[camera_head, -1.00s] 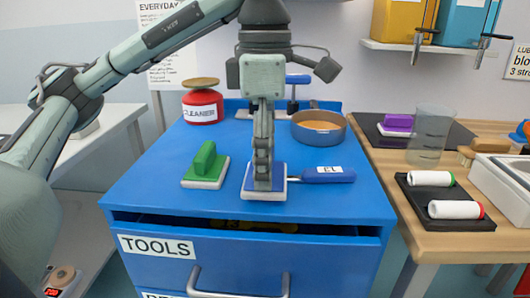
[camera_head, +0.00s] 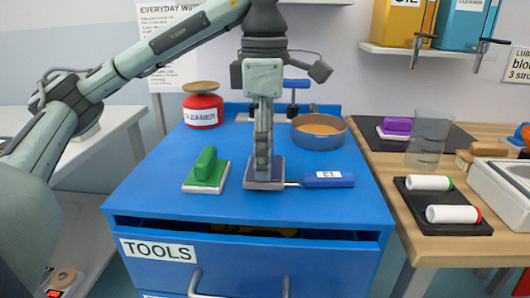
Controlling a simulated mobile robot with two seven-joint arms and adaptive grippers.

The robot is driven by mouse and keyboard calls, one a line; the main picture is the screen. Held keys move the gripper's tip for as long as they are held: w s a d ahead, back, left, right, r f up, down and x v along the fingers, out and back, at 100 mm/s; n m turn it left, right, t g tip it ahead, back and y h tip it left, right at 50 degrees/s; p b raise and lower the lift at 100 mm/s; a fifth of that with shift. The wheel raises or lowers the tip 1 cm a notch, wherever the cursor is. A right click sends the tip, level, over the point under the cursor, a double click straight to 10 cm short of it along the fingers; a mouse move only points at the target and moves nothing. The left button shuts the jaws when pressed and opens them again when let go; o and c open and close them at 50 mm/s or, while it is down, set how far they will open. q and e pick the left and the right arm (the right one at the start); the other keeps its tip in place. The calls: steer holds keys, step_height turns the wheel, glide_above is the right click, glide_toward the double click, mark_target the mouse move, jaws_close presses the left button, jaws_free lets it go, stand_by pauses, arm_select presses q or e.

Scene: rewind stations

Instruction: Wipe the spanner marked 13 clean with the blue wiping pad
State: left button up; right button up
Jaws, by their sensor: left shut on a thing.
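My left gripper (camera_head: 263,172) points straight down over the blue cabinet top and is shut on the blue wiping pad (camera_head: 279,184). The gripper hides most of the pad's grip; its pale lower edge shows near the cabinet top. Just right of it lies a spanner with a blue handle (camera_head: 315,181). Its white label reads upside down, which fits 13. A short bit of its shank (camera_head: 292,184) shows between handle and pad. The spanner's head is hidden by the pad and gripper, so I cannot tell whether they touch. My right gripper is not in view.
A green pad (camera_head: 207,170) stands left of the gripper. Behind are a red cleaner tin (camera_head: 203,111) and a round pan (camera_head: 318,132). The TOOLS drawer (camera_head: 158,250) is slightly open in front. The right table holds a purple pad (camera_head: 396,127), a glass and white rollers.

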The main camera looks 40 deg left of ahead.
arm_select(q)
steer(key=shift+s+d, duration=0.6)
steer(key=shift+s, duration=0.2)
steer(key=shift+s+d+f, duration=0.1)
steer(key=shift+s+d, duration=0.5)
steer(key=shift+s, duration=0.2)
steer(key=shift+w+a+p, duration=0.4)
steer(key=shift+w+a, duration=0.1)
steer(key=shift+w, duration=0.15)
steer(key=shift+w+a, duration=0.7)
steer(key=shift+w, duration=0.25)
steer(key=shift+s+d, duration=0.6)
steer(key=shift+s, duration=0.2)
steer(key=shift+s+d, duration=0.6)
steer(key=shift+s, duration=0.2)
